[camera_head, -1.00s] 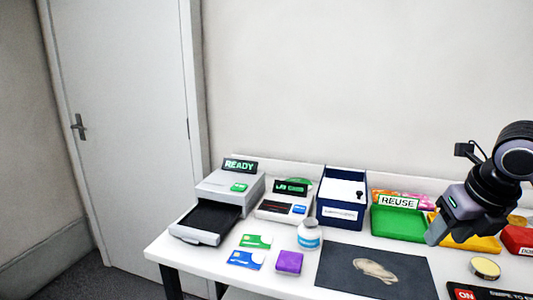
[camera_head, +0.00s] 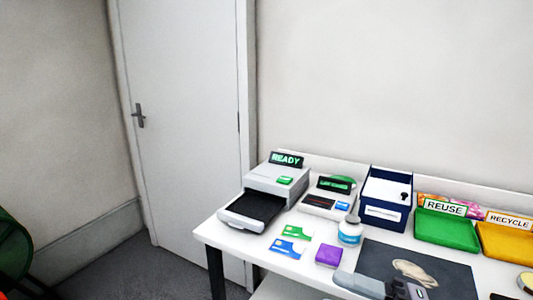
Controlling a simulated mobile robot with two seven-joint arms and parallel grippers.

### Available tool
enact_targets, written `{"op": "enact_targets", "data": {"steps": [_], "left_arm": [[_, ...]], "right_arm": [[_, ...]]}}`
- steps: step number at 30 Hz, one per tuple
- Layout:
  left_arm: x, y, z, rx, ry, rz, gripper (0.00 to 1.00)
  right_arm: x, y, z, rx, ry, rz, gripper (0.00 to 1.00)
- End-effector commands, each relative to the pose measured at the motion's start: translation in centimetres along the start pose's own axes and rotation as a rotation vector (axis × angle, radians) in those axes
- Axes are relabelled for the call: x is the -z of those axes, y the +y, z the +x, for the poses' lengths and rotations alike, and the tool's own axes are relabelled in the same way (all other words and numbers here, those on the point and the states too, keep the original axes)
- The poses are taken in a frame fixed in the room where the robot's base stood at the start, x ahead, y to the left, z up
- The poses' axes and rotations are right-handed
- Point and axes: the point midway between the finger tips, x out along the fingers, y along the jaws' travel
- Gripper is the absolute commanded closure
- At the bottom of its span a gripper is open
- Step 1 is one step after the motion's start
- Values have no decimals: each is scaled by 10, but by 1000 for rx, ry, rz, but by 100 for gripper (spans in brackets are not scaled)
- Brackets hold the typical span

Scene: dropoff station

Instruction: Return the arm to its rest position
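My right gripper (camera_head: 362,284) shows at the bottom edge, in front of the dark mat (camera_head: 445,275). Its grey finger part points left, and the rest of the arm is cut off by the frame. Whether its fingers are apart cannot be made out, and I see nothing held in it. My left gripper is not in view.
The white table (camera_head: 226,238) holds a READY machine (camera_head: 278,180), a card reader (camera_head: 328,203), a blue box (camera_head: 380,212), a white bottle (camera_head: 349,232), cards (camera_head: 288,248), a purple block (camera_head: 328,255), a green REUSE tray (camera_head: 446,231) and a yellow RECYCLE tray (camera_head: 505,243).

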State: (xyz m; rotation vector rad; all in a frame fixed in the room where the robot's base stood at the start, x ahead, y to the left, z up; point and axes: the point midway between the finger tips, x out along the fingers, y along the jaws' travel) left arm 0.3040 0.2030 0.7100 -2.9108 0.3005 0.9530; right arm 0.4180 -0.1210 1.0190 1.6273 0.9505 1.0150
Motion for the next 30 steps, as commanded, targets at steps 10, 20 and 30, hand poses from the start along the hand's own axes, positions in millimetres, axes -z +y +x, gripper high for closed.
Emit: {"op": "enact_targets", "data": {"steps": [10,20,30], "left_arm": [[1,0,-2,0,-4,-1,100],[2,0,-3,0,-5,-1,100],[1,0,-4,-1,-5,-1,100]], "right_arm": [[-54,-107,-74,-387,-700,720,52],[3,-265,-160,-359,-1260,1306,52],[23,-290,-171,-330,-1341,1408,52]]}}
